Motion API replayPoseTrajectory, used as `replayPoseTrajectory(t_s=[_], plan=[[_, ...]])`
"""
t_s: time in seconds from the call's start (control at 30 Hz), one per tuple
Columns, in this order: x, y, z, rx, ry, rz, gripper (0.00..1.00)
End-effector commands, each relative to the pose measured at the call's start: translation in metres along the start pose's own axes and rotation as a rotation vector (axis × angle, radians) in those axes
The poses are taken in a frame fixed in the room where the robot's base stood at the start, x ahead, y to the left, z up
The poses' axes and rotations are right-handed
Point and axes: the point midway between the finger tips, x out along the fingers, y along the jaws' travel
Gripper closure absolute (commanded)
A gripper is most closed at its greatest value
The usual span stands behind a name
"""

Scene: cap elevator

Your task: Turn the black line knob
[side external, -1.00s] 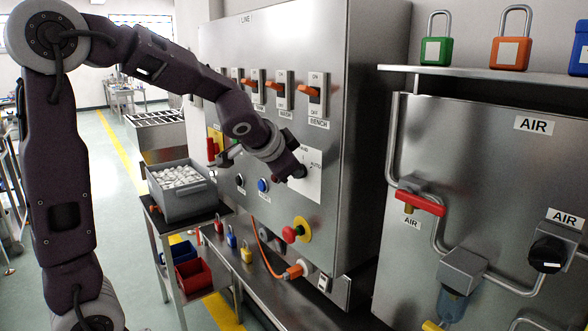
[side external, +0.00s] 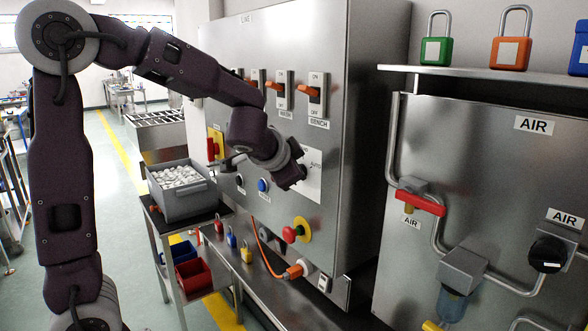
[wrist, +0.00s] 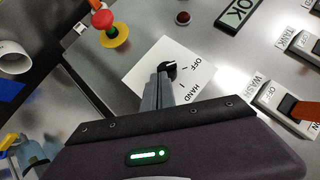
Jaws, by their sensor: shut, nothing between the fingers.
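The black knob (wrist: 168,68) sits on a white plate marked OFF and HAND in the wrist view. That plate (side external: 313,183) is on the front of the steel LINE cabinet in the side view, partly covered by my gripper (side external: 299,177), which hides the knob there. In the wrist view my gripper (wrist: 164,76) has its two fingers together with nothing between them. Their tips are right at the knob's near edge and overlap its lower part; I cannot tell whether they touch it.
A red mushroom button (side external: 289,234) on a yellow base is below the plate. A blue button (side external: 263,185) is to the left. Orange-handled switches (side external: 315,91) are above. A grey bin (side external: 182,192) stands left. Another black knob (side external: 547,254) is on the AIR panel at right.

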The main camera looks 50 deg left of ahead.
Motion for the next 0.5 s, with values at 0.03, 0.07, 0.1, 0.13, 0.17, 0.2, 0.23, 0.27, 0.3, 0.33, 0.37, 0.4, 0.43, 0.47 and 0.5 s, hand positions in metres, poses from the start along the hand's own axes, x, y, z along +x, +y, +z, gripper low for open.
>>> replayPoseTrajectory(t_s=[0.03,0.07,0.1,0.13,0.17,0.2,0.23,0.27,0.3,0.33,0.37,0.4,0.43,0.47,0.5], plan=[[0.0001,0.0011,-0.0001,0.010,0.001,-0.006,1.00],[0.0001,0.0015,-0.0001,0.014,0.001,-0.010,1.00],[0.0001,0.0018,-0.0001,0.021,0.001,-0.017,1.00],[0.0001,0.0022,-0.0002,0.026,0.001,-0.022,1.00],[0.0002,0.0025,-0.0003,0.032,0.002,-0.027,1.00],[0.0002,0.0026,0.0000,0.038,0.001,-0.035,1.00],[0.0003,0.0027,0.0001,0.044,0.001,-0.041,1.00],[0.0004,0.0031,0.0002,0.049,0.001,-0.046,1.00],[0.0005,0.0035,0.0003,0.058,0.001,-0.054,1.00],[0.0006,0.0040,0.0005,0.065,0.001,-0.061,1.00],[0.0008,0.0047,0.0007,0.074,0.001,-0.068,1.00],[0.0011,0.0053,0.0012,0.086,0.000,-0.080,1.00],[0.0013,0.0062,0.0011,0.097,0.001,-0.089,1.00],[0.0014,0.0069,0.0012,0.109,0.001,-0.101,1.00],[0.0017,0.0074,0.0015,0.124,0.001,-0.117,1.00]])
